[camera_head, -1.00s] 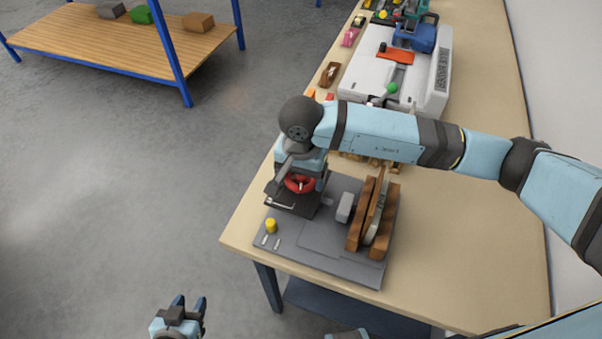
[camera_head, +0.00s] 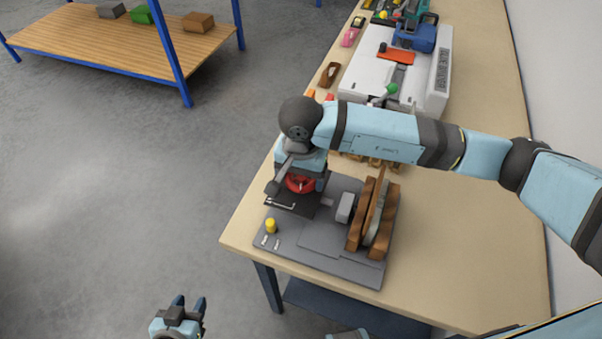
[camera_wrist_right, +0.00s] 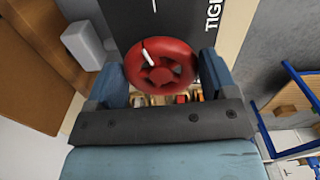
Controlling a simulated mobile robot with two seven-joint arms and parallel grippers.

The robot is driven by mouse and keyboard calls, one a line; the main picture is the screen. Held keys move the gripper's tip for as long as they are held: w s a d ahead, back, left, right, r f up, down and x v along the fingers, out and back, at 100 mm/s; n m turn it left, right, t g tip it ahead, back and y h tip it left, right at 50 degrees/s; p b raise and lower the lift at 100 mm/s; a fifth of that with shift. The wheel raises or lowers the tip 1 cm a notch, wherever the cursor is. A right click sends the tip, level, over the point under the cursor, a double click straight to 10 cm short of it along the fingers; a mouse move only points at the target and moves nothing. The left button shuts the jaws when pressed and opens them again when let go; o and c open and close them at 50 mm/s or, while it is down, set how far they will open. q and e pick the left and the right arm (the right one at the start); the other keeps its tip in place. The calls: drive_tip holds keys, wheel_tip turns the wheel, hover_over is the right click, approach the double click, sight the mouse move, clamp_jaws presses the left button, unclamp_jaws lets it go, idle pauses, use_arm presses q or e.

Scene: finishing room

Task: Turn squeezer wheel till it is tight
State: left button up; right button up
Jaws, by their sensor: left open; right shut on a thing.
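The squeezer is a grey base plate (camera_head: 318,240) with upright brown wooden blocks (camera_head: 383,215) on its right side and a grey block (camera_head: 345,207) beside them. Its red wheel (camera_head: 302,185) sits on the left part, over a dark panel with white marking. In the right wrist view the round red wheel (camera_wrist_right: 160,52), with a white mark on its rim, lies between the two blue fingers. My right gripper (camera_wrist_right: 163,74) is shut on it. In the head view the wrist partly covers the wheel. My left gripper (camera_head: 188,303) is open and empty, low over the floor.
The squeezer stands at the near end of a wooden workbench (camera_head: 470,235). A yellow knob (camera_head: 270,226) stands on its near left corner. Behind my right arm is a white machine (camera_head: 360,75), with small tools along the bench edge. A blue-framed shelf (camera_head: 90,45) stands across the floor.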

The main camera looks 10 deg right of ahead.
sight(301, 178)
drive_tip(key=o, duration=0.8)
drive_tip(key=shift+o, duration=0.2)
drive_tip(key=shift+r, duration=0.1)
wheel_tip(301, 178, up, 14)
drive_tip(key=b, duration=0.1)
